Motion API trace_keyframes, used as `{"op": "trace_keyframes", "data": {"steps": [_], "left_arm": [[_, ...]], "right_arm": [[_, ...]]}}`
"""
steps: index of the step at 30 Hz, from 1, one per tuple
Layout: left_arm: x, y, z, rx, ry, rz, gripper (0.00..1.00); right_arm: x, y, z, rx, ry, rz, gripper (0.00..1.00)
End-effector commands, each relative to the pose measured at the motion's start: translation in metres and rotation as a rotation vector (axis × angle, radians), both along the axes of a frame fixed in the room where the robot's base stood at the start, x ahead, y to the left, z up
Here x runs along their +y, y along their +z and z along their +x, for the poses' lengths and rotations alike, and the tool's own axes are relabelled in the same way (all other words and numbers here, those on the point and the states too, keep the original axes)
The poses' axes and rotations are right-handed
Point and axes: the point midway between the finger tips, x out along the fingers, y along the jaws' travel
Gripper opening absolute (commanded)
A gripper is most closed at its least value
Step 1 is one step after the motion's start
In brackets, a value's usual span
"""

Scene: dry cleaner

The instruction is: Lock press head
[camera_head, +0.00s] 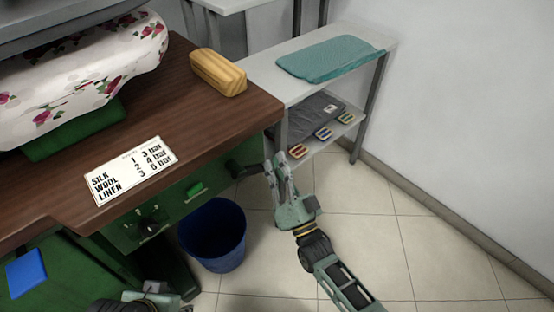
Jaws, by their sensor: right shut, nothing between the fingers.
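The press head (60,30) shows in part as a grey slab at the top left, above a floral padded board (110,70). The gap between them looks narrow, but I cannot tell whether they touch. The green press front (170,205) carries a dark knob (148,226) and a bright green switch (195,190). My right gripper (276,163) is shut and empty, just off the right corner of the brown worktop (200,115). My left gripper (155,298) is partly cut off at the bottom edge; its fingers are unclear.
A card with bar settings (130,170) and a wooden block (218,72) lie on the worktop. A blue bin (213,238) stands on the floor below. A shelf (262,68) with folded teal cloth (332,57) stands behind. The tiled floor at right is clear.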

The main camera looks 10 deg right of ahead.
Motion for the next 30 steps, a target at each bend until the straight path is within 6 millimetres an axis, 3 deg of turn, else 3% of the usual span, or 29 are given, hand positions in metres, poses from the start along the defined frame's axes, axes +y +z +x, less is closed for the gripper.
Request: {"op": "trace_keyframes", "data": {"steps": [12, 30], "left_arm": [[0.000, 0.002, 0.001, -0.002, 0.000, 0.000, 0.41], [0.000, -0.004, 0.001, 0.006, 0.000, 0.000, 0.41]], "right_arm": [[0.003, -0.019, -0.002, 0.123, 0.000, 0.166, 0.00], [0.004, -0.021, -0.003, 0.143, 0.000, 0.195, 0.00]]}}
